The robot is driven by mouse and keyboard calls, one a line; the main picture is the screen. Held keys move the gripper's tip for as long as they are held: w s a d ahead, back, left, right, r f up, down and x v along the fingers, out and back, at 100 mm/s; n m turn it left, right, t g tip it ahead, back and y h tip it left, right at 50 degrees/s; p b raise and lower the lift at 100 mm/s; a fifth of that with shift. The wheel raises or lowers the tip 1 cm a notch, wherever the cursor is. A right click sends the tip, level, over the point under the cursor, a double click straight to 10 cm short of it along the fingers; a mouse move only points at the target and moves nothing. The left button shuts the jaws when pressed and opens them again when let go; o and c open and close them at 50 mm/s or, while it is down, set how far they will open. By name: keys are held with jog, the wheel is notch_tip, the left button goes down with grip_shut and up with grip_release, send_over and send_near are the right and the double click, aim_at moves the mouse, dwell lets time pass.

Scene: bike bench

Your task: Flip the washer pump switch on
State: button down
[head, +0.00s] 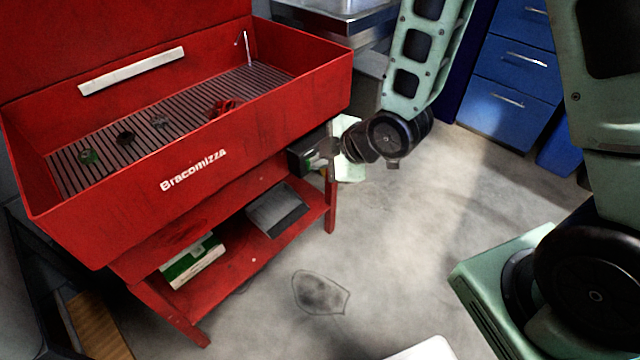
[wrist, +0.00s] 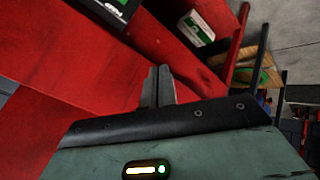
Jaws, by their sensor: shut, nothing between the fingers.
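The red parts washer (head: 215,170) stands at the left with its basin open. A small black box (head: 299,161) is mounted under the basin at its right end. A dark box with white lettering and a green strip shows at the top left of the wrist view (wrist: 112,8); I cannot tell if it is the same box. I cannot make out a switch lever or its position. My gripper (head: 328,148) is beside the black box and partly overlaps it; contact cannot be told. Its fingers are shut and empty in the wrist view (wrist: 158,84), in front of red metal.
The washer's lower shelf (head: 232,262) holds a grey tray (head: 277,209) and a green-and-white box (head: 192,262). Blue drawers (head: 510,75) stand at the back right.

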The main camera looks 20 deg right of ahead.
jog(key=d+f+n+t+y+b, duration=0.1)
jog(key=d+f+n+t+b, duration=0.2)
jog(key=d+f+b, duration=0.2)
jog(key=d+f+n+t+y+b, duration=0.1)
jog(key=d+f+n+t+b, duration=0.3)
jog(key=f, duration=0.6)
jog(key=shift+d+t+b, duration=0.3)
jog(key=shift+d+b, duration=0.45)
jog(key=shift+d, duration=0.1)
jog(key=shift+f+y, duration=0.1)
jog(key=shift+y, duration=0.3)
jog(key=b+x, duration=0.4)
jog(key=x, duration=1)
jog(key=shift+f, duration=0.15)
